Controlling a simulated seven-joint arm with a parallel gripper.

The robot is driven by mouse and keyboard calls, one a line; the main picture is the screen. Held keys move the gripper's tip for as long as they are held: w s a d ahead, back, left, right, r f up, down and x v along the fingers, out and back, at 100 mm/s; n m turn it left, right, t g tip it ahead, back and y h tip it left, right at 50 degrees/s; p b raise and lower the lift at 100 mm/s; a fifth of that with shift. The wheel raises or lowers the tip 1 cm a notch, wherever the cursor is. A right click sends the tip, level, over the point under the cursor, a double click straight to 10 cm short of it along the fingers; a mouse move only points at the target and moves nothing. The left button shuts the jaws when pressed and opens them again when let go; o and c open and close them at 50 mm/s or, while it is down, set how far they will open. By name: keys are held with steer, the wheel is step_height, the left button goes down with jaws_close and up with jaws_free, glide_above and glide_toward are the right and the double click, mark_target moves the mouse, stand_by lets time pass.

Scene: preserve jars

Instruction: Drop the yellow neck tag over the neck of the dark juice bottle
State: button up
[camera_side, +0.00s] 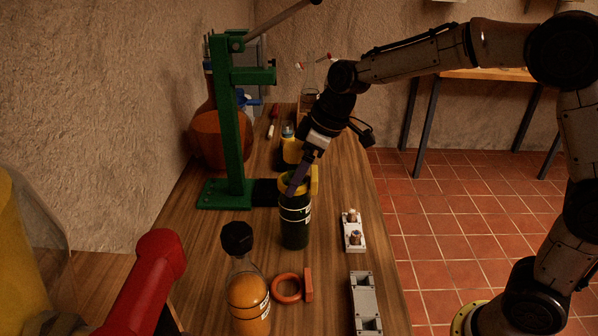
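The dark juice bottle (295,226) stands upright on the wooden bench, with a pale band around its body. The yellow neck tag (314,181), a ring with a side tab, shows at the bottle's top. My gripper (297,183) reaches down from the upper right, and its dark fingers overlap the tag and the bottle's top. The fingers hide the neck, so I cannot tell whether the ring is around it or just above it. I cannot see whether the fingers grip the tag.
A green press (234,130) stands behind left. An orange-filled bottle with a black cap (248,299) and an orange ring tag (286,289) are in front. A white block with fittings (353,231) and a grey block (365,303) lie right. Bare bench lies between them.

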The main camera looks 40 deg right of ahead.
steer(key=shift+o, duration=0.9)
steer(key=shift+f, duration=0.1)
steer(key=v, duration=1.4)
steer(key=shift+a, duration=0.1)
steer(key=s+d+r+m+t+h, duration=0.1)
steer(key=s+d+r+t, duration=0.1)
steer(key=s, duration=1.1)
steer(key=s+d+f+m+h, duration=0.1)
steer(key=s+d+f+m, duration=0.2)
steer(key=s+f, duration=0.7)
steer(key=f+m, duration=0.1)
steer(key=m, duration=0.1)
steer(key=shift+s+f+m+h, duration=0.25)
steer(key=shift+s+m+h, duration=0.05)
